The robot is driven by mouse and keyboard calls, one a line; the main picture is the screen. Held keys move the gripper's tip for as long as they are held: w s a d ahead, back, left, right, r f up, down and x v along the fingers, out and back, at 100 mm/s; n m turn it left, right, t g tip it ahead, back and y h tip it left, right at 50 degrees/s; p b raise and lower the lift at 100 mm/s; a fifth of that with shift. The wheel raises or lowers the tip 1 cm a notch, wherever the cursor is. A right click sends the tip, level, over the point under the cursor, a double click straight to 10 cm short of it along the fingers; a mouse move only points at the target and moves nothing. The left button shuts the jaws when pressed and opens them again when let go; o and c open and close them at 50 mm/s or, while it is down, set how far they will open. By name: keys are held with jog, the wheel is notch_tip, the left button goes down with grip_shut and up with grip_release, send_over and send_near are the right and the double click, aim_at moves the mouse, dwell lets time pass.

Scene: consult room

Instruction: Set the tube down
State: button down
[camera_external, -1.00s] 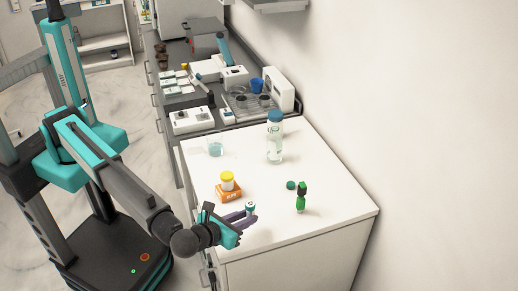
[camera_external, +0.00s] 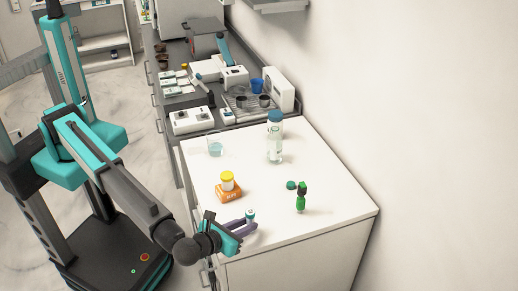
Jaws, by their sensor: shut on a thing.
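The tube (camera_external: 250,214) is a small thing with a teal top and a pale body, near the front of the white counter top (camera_external: 330,228). My gripper (camera_external: 246,222) reaches in from the left and is shut on the tube. The tube looks roughly upright, and its lower part is hidden by the fingers. I cannot tell whether its bottom touches the counter.
An orange box (camera_external: 228,195) with a yellow-capped jar (camera_external: 227,181) on it stands behind my gripper. A green bottle (camera_external: 301,200) and a green cap (camera_external: 291,185) are to the right. A clear bottle (camera_external: 275,146) and a glass (camera_external: 215,149) stand farther back. The front right is clear.

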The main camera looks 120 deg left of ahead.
jog(key=shift+f, duration=0.1)
jog(key=c, duration=1.6)
grip_release()
jog(key=shift+o, duration=0.2)
jog(key=b+v, duration=0.2)
jog(key=v, duration=1)
jog(key=shift+b, duration=0.4)
